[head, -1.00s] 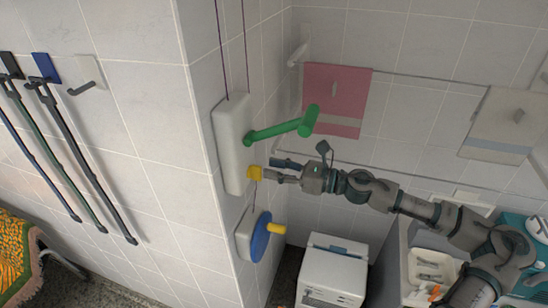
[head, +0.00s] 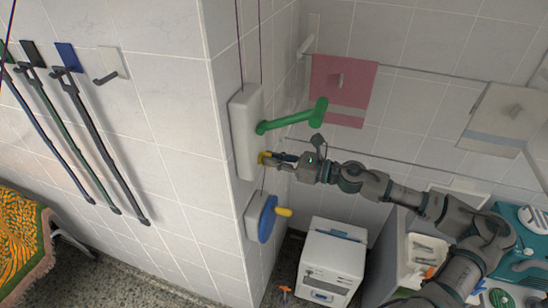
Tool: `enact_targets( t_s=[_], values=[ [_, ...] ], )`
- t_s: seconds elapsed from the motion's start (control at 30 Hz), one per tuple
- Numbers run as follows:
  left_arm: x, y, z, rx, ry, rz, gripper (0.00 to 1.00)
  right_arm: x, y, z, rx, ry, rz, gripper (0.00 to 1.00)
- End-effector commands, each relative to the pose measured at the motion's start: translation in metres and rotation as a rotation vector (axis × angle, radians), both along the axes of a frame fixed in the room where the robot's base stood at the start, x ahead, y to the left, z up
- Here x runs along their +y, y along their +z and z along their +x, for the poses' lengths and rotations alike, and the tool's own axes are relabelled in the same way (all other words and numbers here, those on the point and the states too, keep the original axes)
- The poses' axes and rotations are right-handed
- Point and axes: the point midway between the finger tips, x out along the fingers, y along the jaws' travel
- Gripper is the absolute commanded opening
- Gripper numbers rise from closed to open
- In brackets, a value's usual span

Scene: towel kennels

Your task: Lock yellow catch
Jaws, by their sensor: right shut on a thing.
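How far the catch is turned cannot be told. A green lever (head: 293,118) sticks out of the same box just above my gripper. My left gripper is not in view.
A blue disc with a yellow handle (head: 267,218) sits on a smaller white box below. Leads (head: 90,140) hang on the left wall. A pink towel (head: 340,88) hangs behind. A white appliance (head: 332,262) stands on the floor below.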

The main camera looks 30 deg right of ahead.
Motion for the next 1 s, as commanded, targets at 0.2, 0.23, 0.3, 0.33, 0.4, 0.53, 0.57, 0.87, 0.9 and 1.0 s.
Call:
enact_targets(
  t_s=[0.2,0.23,0.3,0.33,0.4,0.53,0.57,0.87,0.9,1.0],
  values=[
    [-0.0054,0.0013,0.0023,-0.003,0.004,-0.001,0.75,0.0002,0.0061,-0.0001,-0.011,0.008,0.005,0.00],
    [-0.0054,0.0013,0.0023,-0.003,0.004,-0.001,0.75,0.0001,0.0062,0.0000,-0.011,0.008,0.005,0.00],
    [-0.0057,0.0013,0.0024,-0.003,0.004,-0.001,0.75,-0.0001,0.0064,0.0001,-0.010,0.007,0.007,0.00],
    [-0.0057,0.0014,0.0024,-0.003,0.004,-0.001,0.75,-0.0001,0.0064,0.0002,-0.009,0.006,0.009,0.00],
    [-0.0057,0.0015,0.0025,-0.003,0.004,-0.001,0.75,-0.0004,0.0066,0.0003,-0.003,0.005,0.015,0.00],
    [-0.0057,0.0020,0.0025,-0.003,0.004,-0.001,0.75,-0.0013,0.0069,0.0008,0.020,0.003,0.042,0.00],
    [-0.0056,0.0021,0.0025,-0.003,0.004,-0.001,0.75,-0.0015,0.0070,0.0010,0.028,0.003,0.052,0.00],
    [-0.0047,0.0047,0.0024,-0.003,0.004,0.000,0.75,-0.0046,0.0075,0.0035,0.166,0.002,0.219,0.00],
    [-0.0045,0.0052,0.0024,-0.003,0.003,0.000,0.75,-0.0051,0.0075,0.0039,0.189,0.002,0.247,0.00],
    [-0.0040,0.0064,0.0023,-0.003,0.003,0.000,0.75,-0.0061,0.0075,0.0048,0.251,0.001,0.321,0.00]
  ],
)
